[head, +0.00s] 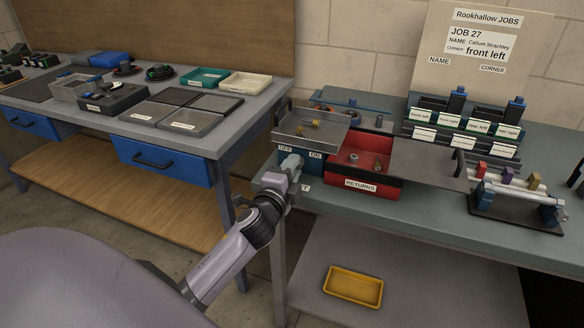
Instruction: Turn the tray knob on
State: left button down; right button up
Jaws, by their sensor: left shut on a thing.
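A grey metal tray (312,127) with a few small brass pieces in it sits on a blue box (316,166) at the left end of the right bench. The box front carries an OFF label (285,148) at left and an ON label (315,154) at right. My left gripper (292,162) is at this front, between and just below the two labels, shut on the tray knob. The gripper hides the knob, so I cannot tell which way it points. My right gripper is not in view.
A red RETURNS bin (358,168) stands just right of the box, with a grey flat panel (428,163) beside it. Labelled racks (464,131) and a rod stand (515,208) are further right. A yellow tray (353,287) lies on the lower shelf.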

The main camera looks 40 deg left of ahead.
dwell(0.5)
pick_arm(q)
jog(key=c, duration=0.9)
grip_release()
jog(key=shift+o, duration=0.2)
jog(key=shift+s, duration=0.1)
